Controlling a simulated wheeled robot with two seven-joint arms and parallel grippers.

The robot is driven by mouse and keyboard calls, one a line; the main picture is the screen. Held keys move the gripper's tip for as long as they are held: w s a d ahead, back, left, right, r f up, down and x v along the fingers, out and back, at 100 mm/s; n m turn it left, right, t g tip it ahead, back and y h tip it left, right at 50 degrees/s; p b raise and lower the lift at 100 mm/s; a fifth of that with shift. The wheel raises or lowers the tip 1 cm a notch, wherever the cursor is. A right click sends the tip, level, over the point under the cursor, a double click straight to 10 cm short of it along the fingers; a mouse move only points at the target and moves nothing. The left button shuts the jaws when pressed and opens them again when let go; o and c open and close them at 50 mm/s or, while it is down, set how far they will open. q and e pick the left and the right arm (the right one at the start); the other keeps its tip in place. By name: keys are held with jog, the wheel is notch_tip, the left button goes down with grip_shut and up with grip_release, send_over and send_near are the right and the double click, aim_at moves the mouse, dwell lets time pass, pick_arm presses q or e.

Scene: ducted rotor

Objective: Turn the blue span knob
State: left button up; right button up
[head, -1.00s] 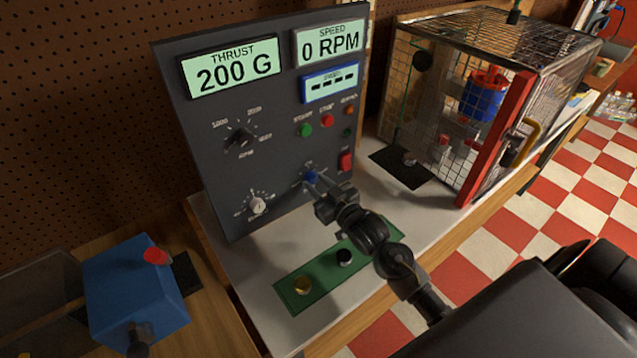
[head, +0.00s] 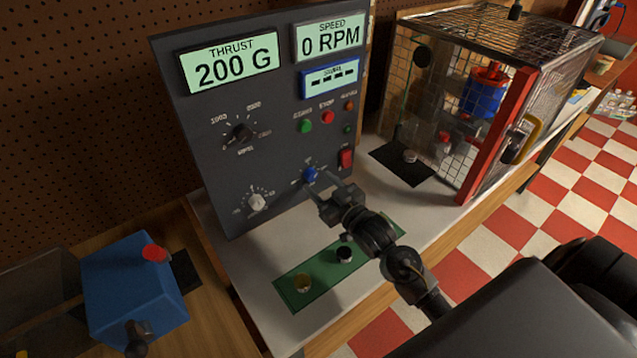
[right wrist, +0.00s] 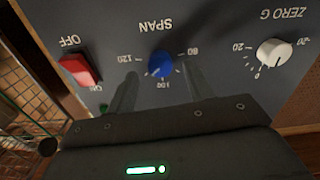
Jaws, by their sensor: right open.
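The blue span knob (head: 310,174) is on the lower right of the dark upright panel (head: 215,150). In the right wrist view the knob (right wrist: 161,64) shows upside down, with its dial marked 80, 100 and 120; its pale pointer mark is near 100. My right gripper (head: 319,186) is open just in front of the knob and slightly low. In the right wrist view its two blurred fingers (right wrist: 160,88) stand apart, with the knob showing between and beyond their tips. I see no contact. My left gripper is not in view.
The white zero knob (head: 257,202) and red switch (head: 345,159) flank the span knob. The thrust display (head: 232,68) reads 200 G, the speed display (head: 330,38) 0 RPM. A green strip (head: 320,275) with two weights lies below. A wire cage (head: 440,90) stands right.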

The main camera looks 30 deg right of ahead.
jog(key=s+d+b, duration=0.1)
jog(key=s+b, duration=0.1)
jog(key=s, duration=0.7)
jog(key=shift+d, duration=0.15)
